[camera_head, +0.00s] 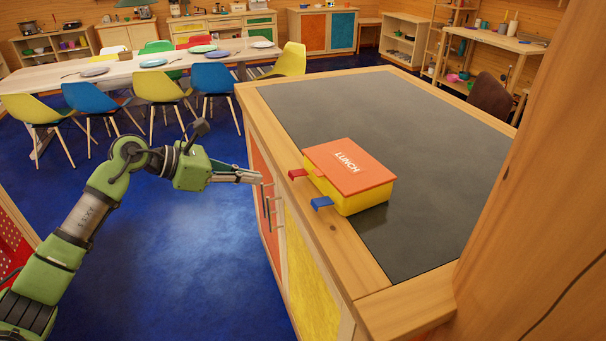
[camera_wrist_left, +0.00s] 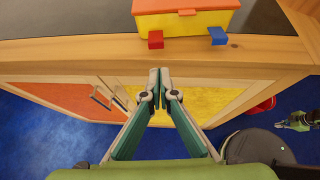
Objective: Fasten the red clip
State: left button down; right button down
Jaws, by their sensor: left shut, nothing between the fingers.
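The lunch box (camera_head: 352,168) has an orange lid marked LUNCH and a yellow body. It sits closed on the counter near its front edge. The red clip (camera_head: 297,173) and the blue clip (camera_head: 321,202) both stick out from its near side, folded outward. In the left wrist view the red clip (camera_wrist_left: 156,39) is left of the blue clip (camera_wrist_left: 218,36). My left gripper (camera_head: 260,177) is shut and empty, in front of the cabinet face, left of and apart from the red clip. It also shows in the left wrist view (camera_wrist_left: 159,72), below the red clip.
The counter (camera_head: 400,110) has a dark top with a wooden rim and is otherwise clear. Cabinet doors with handles (camera_head: 268,200) are below. A wooden post (camera_head: 540,180) stands at right. A long table with chairs (camera_head: 160,90) is behind.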

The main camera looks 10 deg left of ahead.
aim_at(298, 175)
pick_arm(q)
jog(key=p+x, duration=0.4)
jog(key=x, duration=0.5)
jog(key=shift+f, duration=0.1)
jog(key=shift+a, duration=0.1)
dwell(0.5)
